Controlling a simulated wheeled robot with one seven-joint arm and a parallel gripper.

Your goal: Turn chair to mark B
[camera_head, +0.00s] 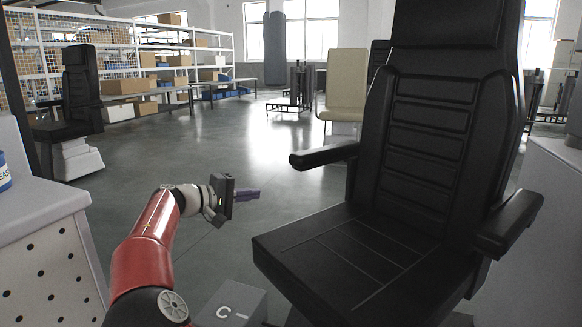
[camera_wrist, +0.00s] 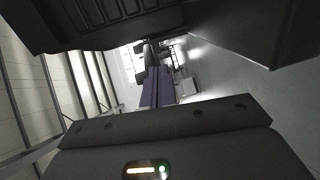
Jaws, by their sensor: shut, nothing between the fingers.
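The black chair (camera_head: 415,190) fills the right half of the head view, with a ribbed backrest, a seat and two armrests. Its seat points toward the lower left. A grey block (camera_head: 232,300) below the seat's left corner carries a white letter C and a short line. No mark B shows. My gripper (camera_head: 256,194), with purple fingers, is shut and empty. It is in the air left of the chair's left armrest (camera_head: 325,155), apart from it. In the wrist view the shut fingers (camera_wrist: 156,75) point away, and a dark seamed part of the chair (camera_wrist: 105,12) fills the top left.
A pale cabinet with a perforated side (camera_head: 45,255) stands at the lower left, with a blue-labelled can at its edge. Another black chair (camera_head: 80,90) and a beige chair (camera_head: 346,85) stand farther back. Shelves with boxes (camera_head: 125,85) line the far left. The grey floor between is open.

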